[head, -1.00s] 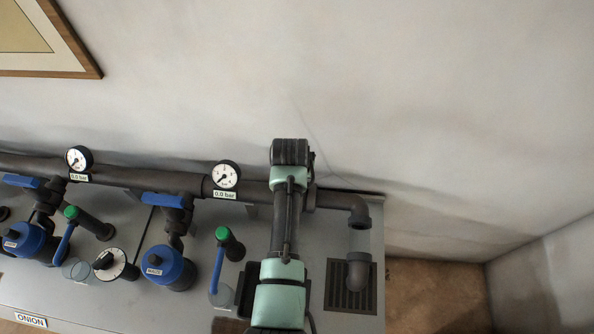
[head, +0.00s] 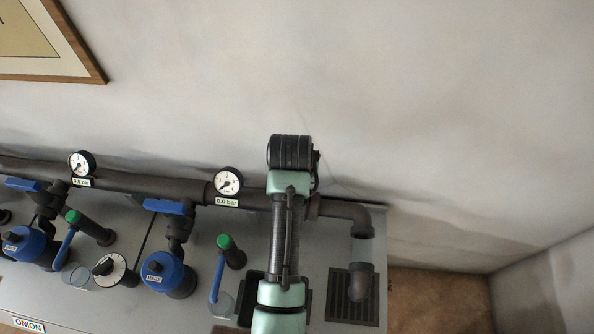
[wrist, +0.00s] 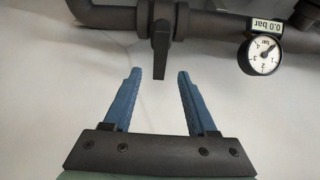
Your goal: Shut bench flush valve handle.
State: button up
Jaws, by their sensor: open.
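The flush valve's dark grey handle (wrist: 161,55) shows in the wrist view on the pipe at the top. It points down in the picture, crosswise to the pipe, with its free end just beyond and between my fingertips. My gripper (wrist: 157,75) is open and empty, its two blue fingers on either side of the handle's line and not touching it. In the head view my own arm hides the gripper and this handle.
The manifold pipe (head: 140,184) runs along the wall, with a gauge (head: 227,182) reading 0.0 bar, also in the wrist view (wrist: 259,54). Blue-handled valves (head: 167,206) and green-capped levers (head: 225,242) stand left of my arm. A drain grate (head: 340,308) lies at right.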

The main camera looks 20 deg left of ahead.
jog(key=v, duration=0.6)
jog(key=shift+b, duration=0.4)
jog(key=shift+r, duration=0.3)
notch_tip(320, 180, up, 3)
jog(key=p, duration=0.4)
jog(key=shift+f, duration=0.1)
